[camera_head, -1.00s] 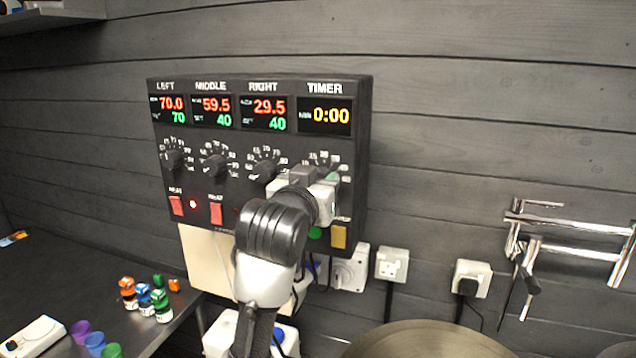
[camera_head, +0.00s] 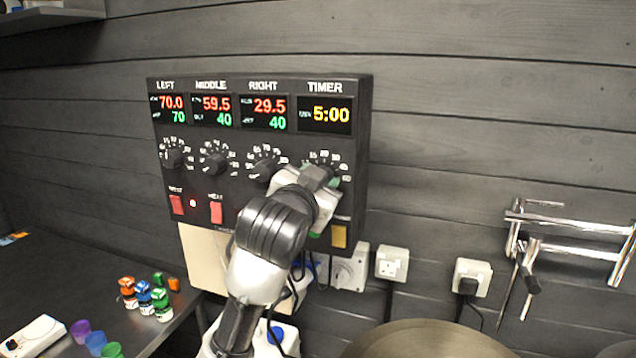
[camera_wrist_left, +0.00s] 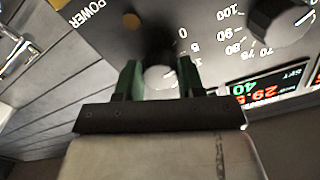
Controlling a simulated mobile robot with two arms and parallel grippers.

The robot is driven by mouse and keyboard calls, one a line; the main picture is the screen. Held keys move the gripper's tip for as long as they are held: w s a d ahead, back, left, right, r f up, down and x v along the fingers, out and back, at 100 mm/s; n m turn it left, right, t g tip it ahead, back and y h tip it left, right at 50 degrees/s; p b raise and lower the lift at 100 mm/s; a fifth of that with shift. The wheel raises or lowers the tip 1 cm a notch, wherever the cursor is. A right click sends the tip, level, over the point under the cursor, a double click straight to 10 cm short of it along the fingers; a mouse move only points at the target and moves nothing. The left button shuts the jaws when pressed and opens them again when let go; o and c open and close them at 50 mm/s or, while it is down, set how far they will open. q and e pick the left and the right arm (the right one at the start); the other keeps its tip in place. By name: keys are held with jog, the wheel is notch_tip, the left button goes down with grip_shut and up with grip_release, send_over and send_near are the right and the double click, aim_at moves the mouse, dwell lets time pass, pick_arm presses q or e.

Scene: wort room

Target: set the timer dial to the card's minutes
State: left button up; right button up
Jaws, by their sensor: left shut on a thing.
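The black control panel (camera_head: 262,140) hangs on the grey plank wall. Its timer display (camera_head: 325,115) at the upper right reads 5:00 in yellow. My left gripper (camera_head: 327,180) is at the timer dial, below that display, and hides most of it in the head view; some scale numbers show above. In the left wrist view the timer dial (camera_wrist_left: 158,77), a round knob with a pale face, sits between the two green-padded fingers of my left gripper (camera_wrist_left: 159,85), which is shut on it. I cannot make out a card with minutes. My right gripper is out of view.
Three more dials, such as the left dial (camera_head: 174,157), sit beside the timer dial. Red switches (camera_head: 216,212) and a yellow switch (camera_head: 339,236) are below. Small bottles (camera_head: 144,297) stand on the dark counter. Chrome pipes (camera_head: 570,240) are on the right wall.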

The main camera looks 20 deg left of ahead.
pick_arm(q)
jog(key=shift+r+m, duration=0.1)
jog(key=shift+m, duration=0.5)
jog(key=o, duration=0.9)
jog(key=shift+s, duration=0.1)
jog(key=shift+s, duration=0.1)
jog(key=s+b, duration=0.4)
jog(key=s, duration=0.6)
jog(key=shift+s+a, duration=0.1)
jog(key=shift+s, duration=0.2)
